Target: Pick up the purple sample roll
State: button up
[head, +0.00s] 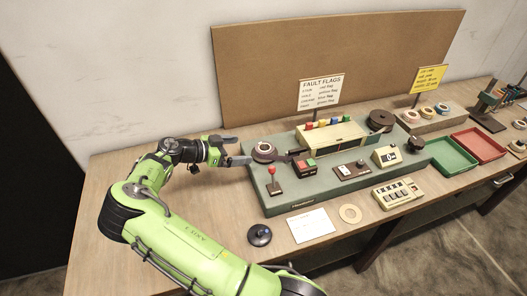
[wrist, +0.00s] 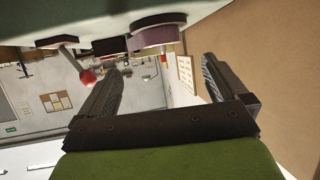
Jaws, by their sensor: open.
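A dark purplish roll with a pale core (head: 263,151) sits at the left end of the green machine deck; it looks like the purple sample roll, though its colour is hard to tell in the head view. In the wrist view a purple roll (wrist: 157,37) shows beyond the fingertips, between them sideways, under the upturned deck. My gripper (head: 242,150) is open and empty, just left of the roll, with its fingers pointing right. Its fingers also show spread in the wrist view (wrist: 162,72). I cannot tell whether a finger touches the roll.
A red-knobbed lever (head: 271,173) stands just in front of the roll, and a red-and-green button box (head: 304,167) to its right. A dark reel (head: 381,119), a red tray (head: 479,145) and a green tray (head: 450,156) lie further right. A brown board (head: 240,80) stands behind.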

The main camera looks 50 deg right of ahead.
aim_at(263, 148)
jog(key=x, duration=0.9)
jog(key=shift+d+f, duration=0.2)
jog(key=shift+d, duration=0.1)
jog(key=c, duration=1.1)
